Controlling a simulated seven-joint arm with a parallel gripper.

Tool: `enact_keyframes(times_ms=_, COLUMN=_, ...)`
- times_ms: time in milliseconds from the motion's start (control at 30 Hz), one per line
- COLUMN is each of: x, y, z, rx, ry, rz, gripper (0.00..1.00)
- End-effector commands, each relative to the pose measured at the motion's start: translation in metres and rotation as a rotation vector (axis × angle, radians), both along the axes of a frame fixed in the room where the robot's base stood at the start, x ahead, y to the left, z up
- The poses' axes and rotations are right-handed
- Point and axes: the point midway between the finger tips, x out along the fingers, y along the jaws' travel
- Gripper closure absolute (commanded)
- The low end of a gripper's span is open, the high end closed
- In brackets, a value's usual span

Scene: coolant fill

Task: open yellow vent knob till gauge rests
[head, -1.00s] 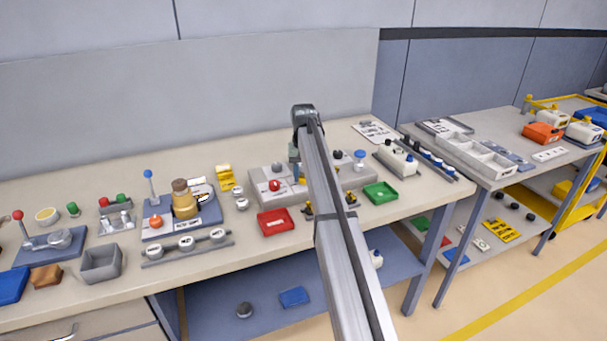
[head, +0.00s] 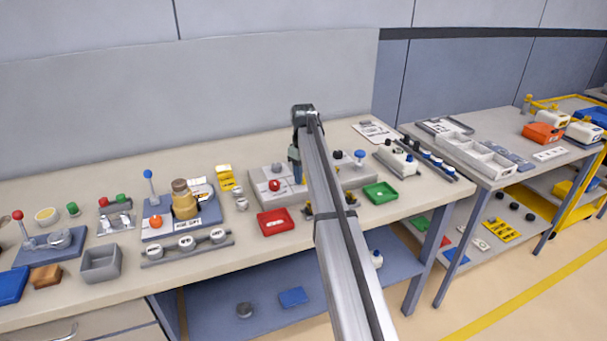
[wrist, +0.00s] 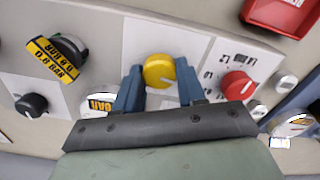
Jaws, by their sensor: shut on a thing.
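The yellow vent knob (wrist: 160,71) sits on a white plate of the grey panel, with a white mark on its face. My gripper (wrist: 160,85) is shut on it, one blue finger on each side, in the wrist view. In the head view my gripper (head: 296,175) is over the panel (head: 262,180), and my arm hides the knob. A round dial with a partly covered label (wrist: 100,102) shows left of the fingers; its needle cannot be read.
A red knob (wrist: 237,85) is close on the right. A black knob (wrist: 32,104) and a black knob with a yellow tag (wrist: 55,60) are on the left. A red tray (head: 275,222) and a green tray (head: 380,193) stand in front of the panel.

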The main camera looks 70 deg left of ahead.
Motion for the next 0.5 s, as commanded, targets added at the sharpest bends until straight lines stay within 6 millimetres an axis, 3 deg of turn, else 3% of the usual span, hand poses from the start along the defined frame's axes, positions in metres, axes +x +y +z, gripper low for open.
enact_keyframes(times_ms=467, x=-0.0003, y=0.0014, z=0.0007, rx=0.003, ry=0.0, rz=0.015, gripper=0.91)
enact_keyframes(times_ms=500, x=-0.0003, y=0.0014, z=0.0007, rx=0.003, ry=0.0, rz=0.015, gripper=0.59)
